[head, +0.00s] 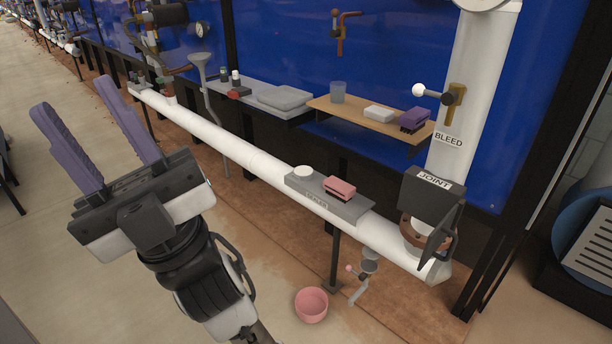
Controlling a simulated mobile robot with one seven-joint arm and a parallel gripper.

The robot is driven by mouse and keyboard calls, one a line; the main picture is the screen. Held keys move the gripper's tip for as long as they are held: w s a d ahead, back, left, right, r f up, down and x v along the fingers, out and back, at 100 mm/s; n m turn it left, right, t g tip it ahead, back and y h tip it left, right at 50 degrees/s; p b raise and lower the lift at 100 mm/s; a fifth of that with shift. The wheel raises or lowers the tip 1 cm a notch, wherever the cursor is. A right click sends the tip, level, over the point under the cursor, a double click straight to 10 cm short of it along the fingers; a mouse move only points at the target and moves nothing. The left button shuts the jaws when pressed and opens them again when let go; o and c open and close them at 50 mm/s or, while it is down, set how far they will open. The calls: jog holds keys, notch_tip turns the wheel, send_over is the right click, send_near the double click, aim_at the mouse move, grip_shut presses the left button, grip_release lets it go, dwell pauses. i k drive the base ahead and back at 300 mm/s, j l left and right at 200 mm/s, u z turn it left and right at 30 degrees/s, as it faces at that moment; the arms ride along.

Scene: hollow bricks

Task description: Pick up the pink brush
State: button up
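The pink brush (340,188) has a pink top and dark bristles below. It lies on a small grey shelf (352,208) fixed on the white pipe, right of the middle of the head view. My gripper (82,130) is at the left of the view, well apart from the brush. Its two purple fingers are spread wide with nothing between them. A similar purple brush (414,119) sits on the wooden shelf (370,126) behind.
A white round item (303,172) sits left of the pink brush. The white pipe (262,165) runs across the view. A black box marked JOINT (432,195) stands right of the brush. A pink bowl (311,305) is on the floor. A valve handle (343,32) hangs above.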

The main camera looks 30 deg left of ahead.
aim_at(338, 189)
jog(key=i+j+u, duration=0.2)
jog(key=i, duration=1.05)
jog(key=l, duration=0.1)
